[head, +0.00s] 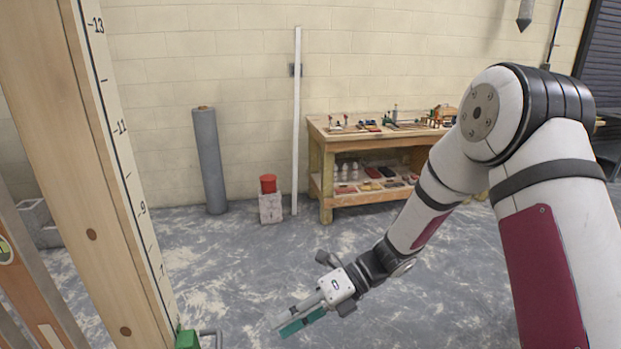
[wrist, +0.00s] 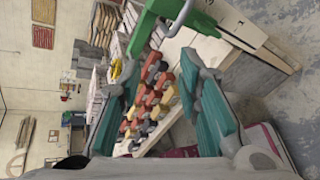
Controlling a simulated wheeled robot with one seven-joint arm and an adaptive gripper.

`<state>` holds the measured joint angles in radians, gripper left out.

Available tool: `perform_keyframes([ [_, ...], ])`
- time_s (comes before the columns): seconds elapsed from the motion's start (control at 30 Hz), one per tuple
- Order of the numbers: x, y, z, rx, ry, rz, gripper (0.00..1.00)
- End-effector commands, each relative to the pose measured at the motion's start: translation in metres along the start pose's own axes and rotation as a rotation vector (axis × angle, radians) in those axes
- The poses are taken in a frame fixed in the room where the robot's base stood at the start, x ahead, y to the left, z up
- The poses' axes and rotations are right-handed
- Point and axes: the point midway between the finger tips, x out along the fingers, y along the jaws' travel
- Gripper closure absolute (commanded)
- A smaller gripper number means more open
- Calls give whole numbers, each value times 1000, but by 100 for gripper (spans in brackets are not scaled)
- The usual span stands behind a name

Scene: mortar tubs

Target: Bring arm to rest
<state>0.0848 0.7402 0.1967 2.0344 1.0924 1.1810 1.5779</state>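My arm reaches down from the right side of the head view. My gripper (head: 300,320) hangs in the air at the lower middle, over the grey floor. Its two teal fingers show in the wrist view, one on each side of my gripper (wrist: 158,110). They stand well apart, and I see nothing held between them. Nothing in the head view touches the fingers.
A tall wooden post with a numbered scale (head: 118,150) stands close at left, with a green part (head: 187,340) at its foot. A workbench (head: 330,160), a grey roll (head: 209,160) and a red tub on a block (head: 268,184) stand by the wall. The middle floor is clear.

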Motion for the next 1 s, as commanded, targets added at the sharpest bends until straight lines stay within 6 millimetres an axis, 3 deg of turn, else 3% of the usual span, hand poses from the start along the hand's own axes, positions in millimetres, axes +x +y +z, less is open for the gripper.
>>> perform_keyframes([
  [0.1,-24,30,-9,-262,95,-92,68],
  [0.4,-82,88,-43,-874,380,-278,68],
  [0.67,-132,132,-78,-1355,693,-395,68],
  [1.0,-194,180,-128,-1875,1215,-469,68],
])
